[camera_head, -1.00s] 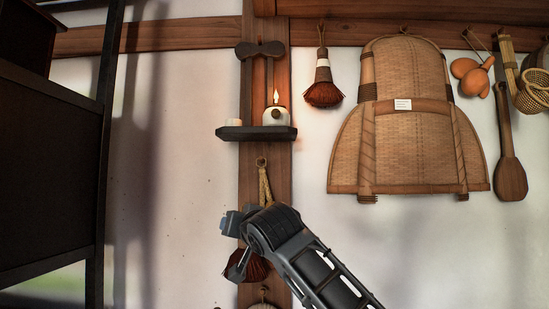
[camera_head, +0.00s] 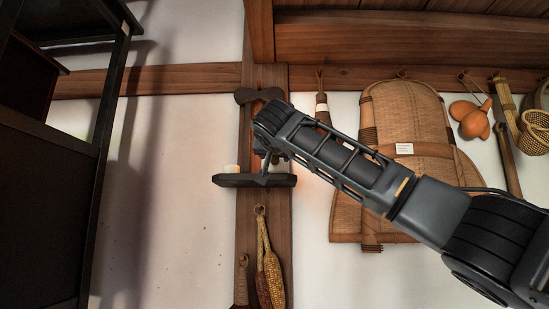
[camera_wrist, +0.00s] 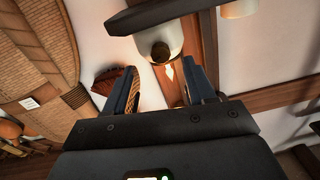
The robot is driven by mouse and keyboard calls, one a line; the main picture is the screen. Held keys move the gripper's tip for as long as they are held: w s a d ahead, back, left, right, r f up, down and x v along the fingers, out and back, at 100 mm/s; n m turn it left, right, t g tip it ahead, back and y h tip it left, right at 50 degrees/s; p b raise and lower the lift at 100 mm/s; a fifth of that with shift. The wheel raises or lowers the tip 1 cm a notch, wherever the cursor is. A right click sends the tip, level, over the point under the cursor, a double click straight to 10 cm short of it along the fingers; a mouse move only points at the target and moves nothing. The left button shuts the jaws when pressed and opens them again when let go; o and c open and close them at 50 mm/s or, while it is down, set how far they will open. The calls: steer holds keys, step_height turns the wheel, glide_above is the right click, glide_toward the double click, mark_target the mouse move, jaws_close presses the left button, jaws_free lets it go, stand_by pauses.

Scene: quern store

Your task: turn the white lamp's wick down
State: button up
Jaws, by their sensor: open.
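The white lamp (camera_wrist: 163,30) shows in the wrist view, upside down against the dark shelf (camera_head: 230,181), with its dark round knob (camera_wrist: 160,52) facing me. Its small flame (camera_wrist: 169,72) is lit. My gripper (camera_wrist: 162,76) is open, its two fingers apart with nothing between them that I can see held. The knob appears slightly above the gap between the fingertips in the wrist view; whether they touch it I cannot tell. In the head view my arm hides the lamp, and my gripper (camera_head: 264,170) is mostly hidden at the shelf.
A small pale cup or candle (camera_head: 230,169) stands on the shelf's left end. Corn cobs (camera_head: 268,272) hang below the shelf. A woven back-basket (camera_head: 385,110) and a brush (camera_head: 322,108) hang to the right. A dark cabinet (camera_head: 50,170) stands at the left. The wall between is bare.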

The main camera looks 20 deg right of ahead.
mark_target(275, 159)
steer(key=shift+p+x, duration=1)
steer(key=shift+x, duration=1.85)
steer(key=shift+c, duration=0.4)
jaws_close()
